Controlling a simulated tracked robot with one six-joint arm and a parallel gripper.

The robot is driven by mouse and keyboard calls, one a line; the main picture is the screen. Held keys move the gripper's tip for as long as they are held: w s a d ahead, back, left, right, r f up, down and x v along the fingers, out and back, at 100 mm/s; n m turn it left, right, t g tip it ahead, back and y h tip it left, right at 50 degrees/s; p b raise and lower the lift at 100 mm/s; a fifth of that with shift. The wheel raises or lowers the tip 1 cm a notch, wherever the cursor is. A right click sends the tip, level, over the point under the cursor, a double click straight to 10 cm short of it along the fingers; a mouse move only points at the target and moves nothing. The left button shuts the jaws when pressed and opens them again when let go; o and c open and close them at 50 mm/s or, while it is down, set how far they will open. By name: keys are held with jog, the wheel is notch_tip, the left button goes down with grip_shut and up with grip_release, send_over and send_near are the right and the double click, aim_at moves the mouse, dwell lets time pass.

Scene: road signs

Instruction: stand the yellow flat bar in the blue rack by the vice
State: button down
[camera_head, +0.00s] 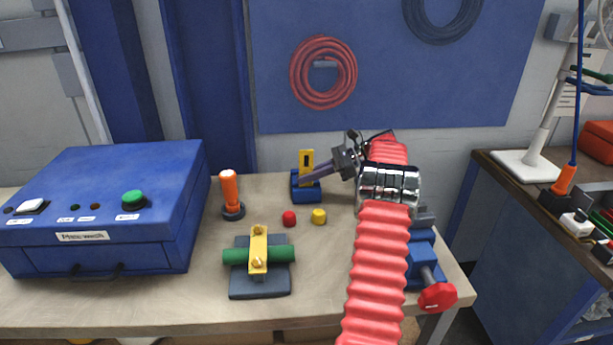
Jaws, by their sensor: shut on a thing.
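The yellow flat bar (307,157) stands upright with its lower end at the small blue rack (305,192) near the back of the bench. A dark slot or hole shows in its upper part. My gripper (309,175) reaches in from the right and is shut on the bar, low down and just above the rack. The fingers hide part of the bar and the rack's top, so I cannot tell how deep the bar sits. The blue vice (423,256), with a red handle, is at the right end of the bench, partly behind my arm.
A blue control box (110,215) fills the left of the bench. An orange-handled tool (230,190) stands beside it. A green rod under a yellow strap (258,248) is in front. Red (289,219) and yellow (319,216) knobs lie near the rack.

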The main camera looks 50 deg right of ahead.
aim_at(307, 150)
jog(key=shift+f, duration=0.2)
dwell(0.6)
jog(key=c, duration=1.8)
grip_release()
jog(key=shift+c, duration=0.2)
notch_tip(307, 150, up, 10)
jog(key=shift+f, duration=0.1)
jog(key=shift+a, duration=0.1)
